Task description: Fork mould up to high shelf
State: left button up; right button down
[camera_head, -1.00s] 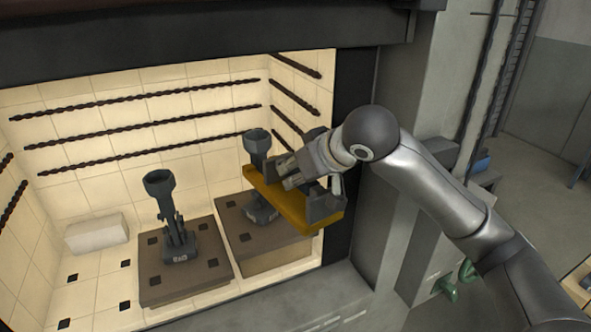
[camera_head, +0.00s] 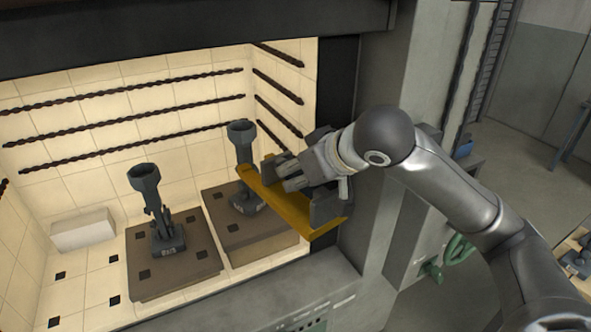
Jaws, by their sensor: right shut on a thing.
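My right gripper (camera_head: 306,178) is shut on a yellow-brown lifting fork (camera_head: 287,208) at the mouth of the lit furnace chamber. One dark grey mould (camera_head: 241,135) with a round cup top stands upright on the right, higher shelf (camera_head: 262,229). The fork's far end overlaps this mould's stem in the picture; I cannot tell whether they touch. A second similar mould (camera_head: 145,181) stands upright on the left, lower shelf (camera_head: 173,274). My left gripper is not in view.
A white brick (camera_head: 83,230) lies on the tiled floor at the back left. Dark heating coils (camera_head: 130,92) run along the walls. The dark right door post (camera_head: 334,90) and the front sill (camera_head: 255,305) bound the opening close to my right arm.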

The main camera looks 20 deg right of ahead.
aim_at(332, 200)
jog(key=shift+s+d, duration=0.25)
jog(key=shift+s, duration=1)
jog(key=shift+s+d, duration=0.25)
jog(key=shift+s, duration=0.95)
jog(key=shift+s+d+b, duration=0.25)
jog(key=shift+s+b, duration=0.15)
jog(key=shift+s, duration=0.6)
jog(key=shift+s+f+b, duration=0.1)
jog(key=shift+s+b, duration=0.15)
jog(key=shift+b, duration=0.05)
jog(key=s+b, duration=0.1)
jog(key=b, duration=0.3)
jog(key=shift+s+d, duration=0.2)
jog(key=shift+s+d+b, duration=0.1)
jog(key=shift+s+b, duration=0.35)
jog(key=shift+b, duration=0.2)
